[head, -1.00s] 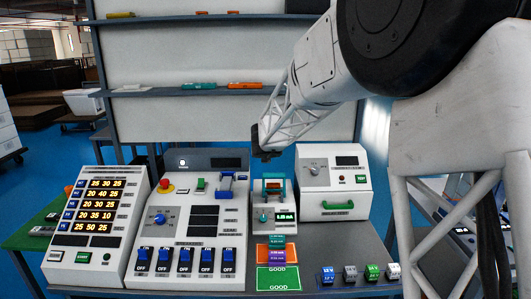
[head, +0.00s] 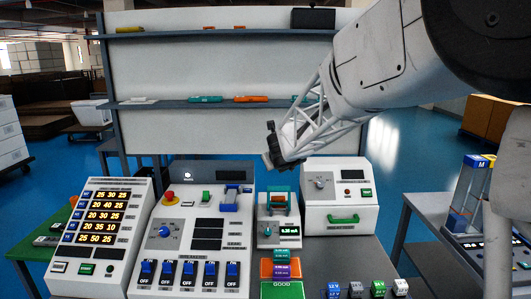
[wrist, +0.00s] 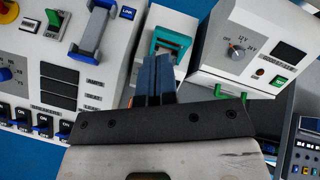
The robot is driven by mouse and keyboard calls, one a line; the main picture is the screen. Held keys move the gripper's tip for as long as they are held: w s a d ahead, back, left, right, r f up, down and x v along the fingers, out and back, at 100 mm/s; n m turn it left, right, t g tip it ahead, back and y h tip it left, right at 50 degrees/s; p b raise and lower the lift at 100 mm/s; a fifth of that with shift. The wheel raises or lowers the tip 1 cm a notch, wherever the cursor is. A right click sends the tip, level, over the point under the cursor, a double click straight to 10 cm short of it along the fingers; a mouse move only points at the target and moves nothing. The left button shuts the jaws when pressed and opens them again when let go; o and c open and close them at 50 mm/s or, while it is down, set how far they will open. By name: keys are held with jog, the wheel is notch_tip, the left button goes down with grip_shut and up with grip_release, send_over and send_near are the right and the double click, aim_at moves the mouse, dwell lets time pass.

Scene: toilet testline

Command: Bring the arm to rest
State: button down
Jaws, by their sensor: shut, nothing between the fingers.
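My arm reaches in from the upper right in the head view. My gripper (head: 275,150) hangs in the air above and behind the small meter box (head: 265,236). In the wrist view my gripper's blue fingers (wrist: 157,80) lie side by side, shut and empty. They overlap the meter box's teal frame (wrist: 172,42) in the picture and hide part of that box.
A breaker panel (head: 195,233) with blue switches and a display panel (head: 90,235) stand left. A white box with a green handle (head: 340,196) stands right of the meter. Cards and several small blocks lie in front. A shelf rack (head: 230,72) stands behind.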

jog(key=s+d+r+n+g+y, duration=0.1)
jog(key=s+d+n+g, duration=0.1)
jog(key=s+n, duration=0.8)
jog(key=s+d+r+n+g+y, duration=0.15)
jog(key=s+n, duration=0.45)
jog(key=s, duration=0.7)
jog(key=s+d+f+n+g+h, duration=0.1)
jog(key=s+d+n, duration=0.3)
jog(key=s, duration=0.5)
jog(key=s+d+f+n+g+h, duration=0.2)
jog(key=s+d+f+n, duration=0.2)
jog(key=s, duration=0.6)
jog(key=s+d+f+n+g+h, duration=0.1)
jog(key=s+n, duration=0.4)
jog(key=s, duration=0.5)
notch_tip(320, 180, down, 2)
jog(key=d+g, duration=0.1)
jog(key=d, duration=0.1)
jog(key=shift+s+d+n+h, duration=0.2)
jog(key=shift+d+n+h, duration=0.15)
jog(key=shift+d+n, duration=0.05)
